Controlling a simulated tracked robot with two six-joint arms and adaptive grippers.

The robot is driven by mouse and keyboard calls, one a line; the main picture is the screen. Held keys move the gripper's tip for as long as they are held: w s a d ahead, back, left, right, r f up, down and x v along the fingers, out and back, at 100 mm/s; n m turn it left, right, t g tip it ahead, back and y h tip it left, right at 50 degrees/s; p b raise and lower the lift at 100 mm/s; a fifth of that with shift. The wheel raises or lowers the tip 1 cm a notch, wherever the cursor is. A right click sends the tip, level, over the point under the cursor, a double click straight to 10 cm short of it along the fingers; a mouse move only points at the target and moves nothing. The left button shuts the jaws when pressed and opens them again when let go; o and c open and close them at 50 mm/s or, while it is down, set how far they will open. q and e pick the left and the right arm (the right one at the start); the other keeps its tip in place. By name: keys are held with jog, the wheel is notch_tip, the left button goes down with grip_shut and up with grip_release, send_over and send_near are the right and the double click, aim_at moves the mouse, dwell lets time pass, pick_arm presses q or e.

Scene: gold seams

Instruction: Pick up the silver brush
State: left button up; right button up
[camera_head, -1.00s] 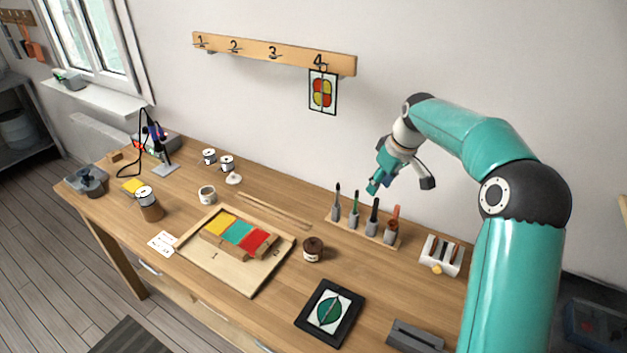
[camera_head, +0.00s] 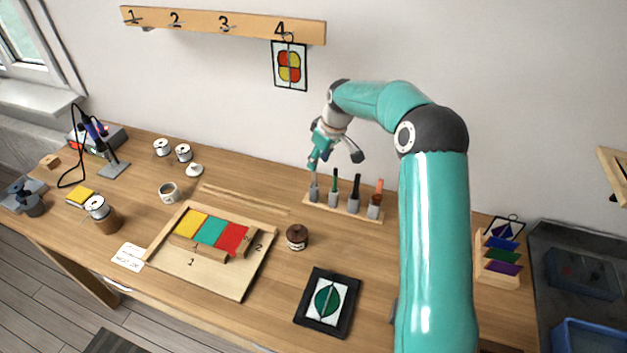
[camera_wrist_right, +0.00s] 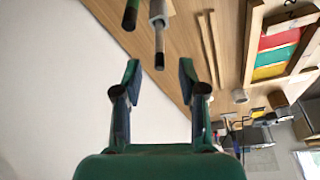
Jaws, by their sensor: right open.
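A wooden rack (camera_head: 341,211) near the wall holds several upright tools in grey cups. The leftmost tool has a pale, silvery shaft with a dark end (camera_wrist_right: 159,38) and looks like the silver brush; in the head view its upper part is hidden by my gripper, and its cup (camera_head: 314,193) shows. A green-handled tool (camera_wrist_right: 130,14) stands beside it. My right gripper (camera_head: 314,167) is just above the leftmost tool. In the right wrist view the gripper (camera_wrist_right: 159,70) is open and empty, with the tool's end in line with the gap between its fingers. My left gripper is out of view.
The other tools, black (camera_head: 355,187) and orange-red (camera_head: 378,192), stand close to the right. A brown pot (camera_head: 297,237), a dark framed picture (camera_head: 327,302) and a board with coloured panes (camera_head: 222,282) lie nearer. The wall (camera_head: 200,90) is close behind the rack.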

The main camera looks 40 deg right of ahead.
aim_at(314, 173)
jog(key=shift+x, duration=3.75)
jog(key=shift+s, duration=0.1)
grip_shut()
